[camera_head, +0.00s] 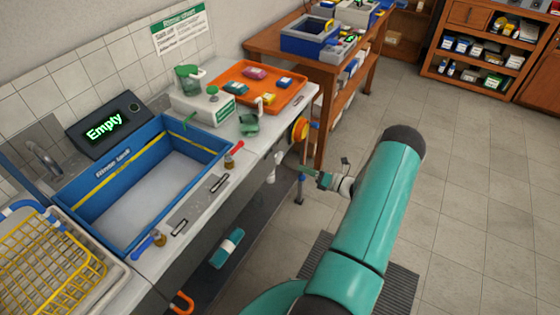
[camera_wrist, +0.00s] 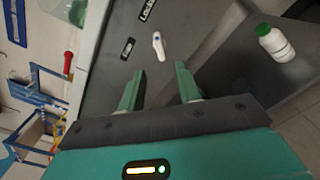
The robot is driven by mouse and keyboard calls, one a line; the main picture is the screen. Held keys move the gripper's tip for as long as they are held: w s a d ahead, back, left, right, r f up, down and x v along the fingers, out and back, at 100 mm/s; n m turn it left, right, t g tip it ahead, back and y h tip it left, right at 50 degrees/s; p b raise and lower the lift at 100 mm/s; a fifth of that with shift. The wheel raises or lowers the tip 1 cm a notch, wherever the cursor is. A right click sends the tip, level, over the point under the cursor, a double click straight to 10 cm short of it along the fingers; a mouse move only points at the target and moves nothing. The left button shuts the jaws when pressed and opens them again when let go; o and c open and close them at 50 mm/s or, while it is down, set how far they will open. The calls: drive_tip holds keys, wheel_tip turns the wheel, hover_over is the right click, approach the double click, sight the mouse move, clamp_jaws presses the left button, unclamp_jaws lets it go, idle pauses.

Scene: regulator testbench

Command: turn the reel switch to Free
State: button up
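In the wrist view a small white lever with a blue spot (camera_wrist: 158,46), apparently the reel switch, sits on a dark grey panel (camera_wrist: 105,75). A label that seems to read "Locked" (camera_wrist: 147,10) is above it to the left. A second label (camera_wrist: 128,48), too small to read, is at its left. My gripper (camera_wrist: 160,84) has its two green fingers apart, with nothing between them. The lever is beyond the fingertips, roughly in line with the gap, and not touched. In the head view my gripper (camera_head: 313,174) is by the bench's right end, below an orange-yellow reel (camera_head: 301,130).
A white bottle with a green cap (camera_wrist: 275,42) stands right of the panel in the wrist view. The bench carries a blue rinse tank (camera_head: 105,205), a red-handled valve (camera_head: 234,150) and an orange tray (camera_head: 245,75). The tiled floor (camera_head: 470,170) to the right is clear.

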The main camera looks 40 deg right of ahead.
sight(281, 159)
drive_tip(key=x, duration=1)
drive_tip(key=shift+a, duration=0.1)
drive_tip(key=shift+c, duration=0.2)
clamp_jaws()
